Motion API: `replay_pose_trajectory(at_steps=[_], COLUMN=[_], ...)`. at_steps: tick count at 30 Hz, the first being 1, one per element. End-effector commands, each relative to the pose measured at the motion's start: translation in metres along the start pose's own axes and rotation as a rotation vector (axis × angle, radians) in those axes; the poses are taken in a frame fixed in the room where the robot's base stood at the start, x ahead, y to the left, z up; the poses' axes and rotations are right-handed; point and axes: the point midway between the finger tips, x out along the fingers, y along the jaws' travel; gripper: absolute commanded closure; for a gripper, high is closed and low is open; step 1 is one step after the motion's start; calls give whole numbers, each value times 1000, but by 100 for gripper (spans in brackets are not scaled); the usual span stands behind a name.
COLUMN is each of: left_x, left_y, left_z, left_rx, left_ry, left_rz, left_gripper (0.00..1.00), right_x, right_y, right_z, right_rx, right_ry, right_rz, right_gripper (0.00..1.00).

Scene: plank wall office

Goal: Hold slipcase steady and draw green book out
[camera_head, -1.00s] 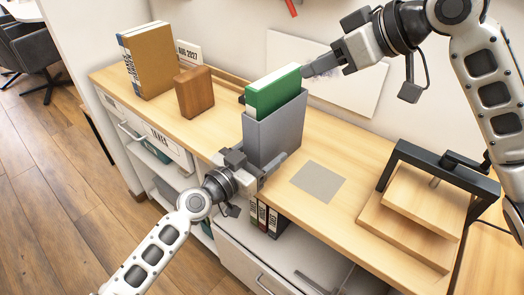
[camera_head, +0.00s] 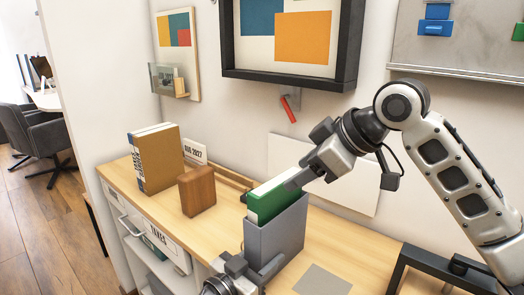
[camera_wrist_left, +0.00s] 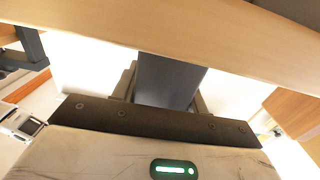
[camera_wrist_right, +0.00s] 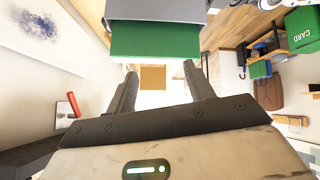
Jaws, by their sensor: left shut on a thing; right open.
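The grey slipcase (camera_head: 277,240) stands upright on the wooden counter. The green book (camera_head: 268,202) sits in it, its upper part showing above the rim. My left gripper (camera_head: 268,270) is shut on the slipcase's lower part; the left wrist view shows the grey slipcase wall (camera_wrist_left: 168,82) between the fingers. My right gripper (camera_head: 290,182) is open at the book's upper right end in the head view. In the right wrist view the green book (camera_wrist_right: 155,40) lies just past the spread fingertips (camera_wrist_right: 163,72); I cannot tell whether they touch it.
A brown wooden block (camera_head: 197,191) and a tan book (camera_head: 158,160) stand left of the slipcase. A grey square (camera_head: 322,281) lies on the counter to its right. A black frame (camera_head: 425,268) stands further right. A white panel (camera_head: 345,180) leans against the wall behind.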

Motion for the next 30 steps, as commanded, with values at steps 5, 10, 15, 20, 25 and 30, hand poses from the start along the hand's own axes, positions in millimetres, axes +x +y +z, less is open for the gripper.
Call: replay_pose_trajectory(at_steps=[5,10,15,20,25,30], left_x=[0,0,0,0,0,0], left_y=[0,0,0,0,0,0], left_z=[0,1,1,1,1,1], left_rx=[0,0,0,0,0,0], left_ry=[-1,-1,-2,-2,-1,-1], left_rz=[1,1,1,0,0,0], left_gripper=[83,83,83,83,83,83], right_x=[30,35,20,8,11,29], right_y=[-9,-16,-18,-18,-15,-9], right_z=[-41,-66,-83,-90,-85,-64], right_rx=[-474,-909,-1188,-1303,-1331,-1330], right_ry=[-240,-509,-729,-840,-866,-864], right_rz=[-85,-196,-307,-374,-395,-397], right_gripper=[47,47,47,47,47,47])
